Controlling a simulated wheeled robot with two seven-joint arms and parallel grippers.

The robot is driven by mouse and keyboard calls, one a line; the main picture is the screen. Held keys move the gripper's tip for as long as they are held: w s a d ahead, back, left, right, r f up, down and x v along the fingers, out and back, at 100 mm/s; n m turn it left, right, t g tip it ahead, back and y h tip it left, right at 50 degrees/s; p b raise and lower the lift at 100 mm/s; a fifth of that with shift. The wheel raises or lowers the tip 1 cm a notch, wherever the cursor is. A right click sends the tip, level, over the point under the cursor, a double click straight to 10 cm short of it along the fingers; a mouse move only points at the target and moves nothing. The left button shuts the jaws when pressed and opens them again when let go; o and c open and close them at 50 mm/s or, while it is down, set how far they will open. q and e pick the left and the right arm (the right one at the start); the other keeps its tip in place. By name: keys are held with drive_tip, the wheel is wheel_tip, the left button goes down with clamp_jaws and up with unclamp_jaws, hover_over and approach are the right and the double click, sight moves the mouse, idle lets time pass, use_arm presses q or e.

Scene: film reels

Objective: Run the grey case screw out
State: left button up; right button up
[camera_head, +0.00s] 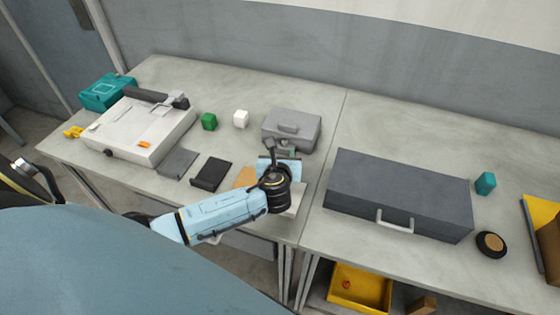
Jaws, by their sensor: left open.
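The grey case (298,123) stands shut on the left table, with a handle on its lid. My left arm reaches in from the lower left, and my left gripper (281,153) is at the case's near side, close to its front left corner. The gripper is open. The gripper and wrist hide part of the case's front. I cannot make out the screw, nor whether the fingers touch the case. My right gripper is not in view.
A large dark grey case (395,190) stands right. A yellow bin (358,290) sits below.

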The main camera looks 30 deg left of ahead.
use_arm(q)
drive_tip(key=v, duration=0.6)
drive_tip(key=shift+s+r+p, duration=0.2)
drive_tip(key=shift+s+p, duration=0.1)
drive_tip(key=shift+p, duration=0.05)
drive_tip(key=shift+d, duration=0.2)
